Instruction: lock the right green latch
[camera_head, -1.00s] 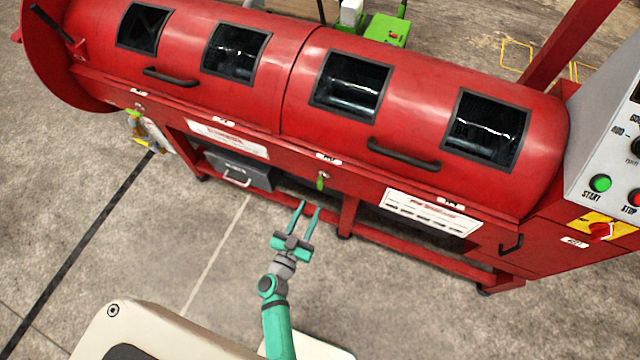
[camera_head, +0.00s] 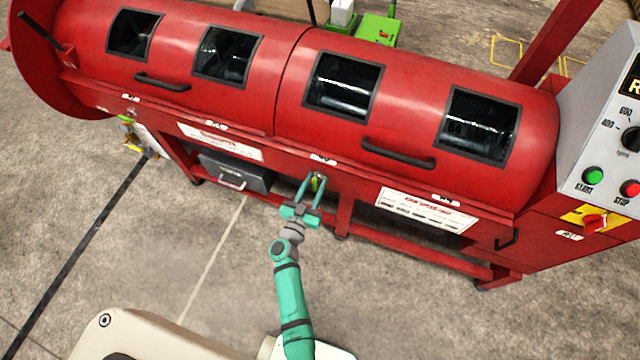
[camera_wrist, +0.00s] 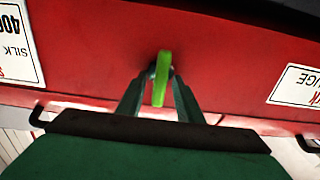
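The green latch (camera_head: 316,183) is a small handle on the front face of the red machine (camera_head: 285,138), below its middle seam. In the wrist view the latch (camera_wrist: 161,80) hangs straight down from a round pivot. My gripper (camera_head: 315,182) is open, with one teal finger on each side of the latch. In the wrist view my gripper (camera_wrist: 160,88) shows gaps between the latch and both fingers, though contact near the pivot is hard to tell. A second green piece (camera_head: 127,119) shows at the machine's left end.
Two black bar handles (camera_head: 398,153) stick out from the drum covers. A grey drawer box (camera_head: 236,172) sits under the frame at left. A control panel (camera_head: 606,150) stands at the right. The floor in front is clear.

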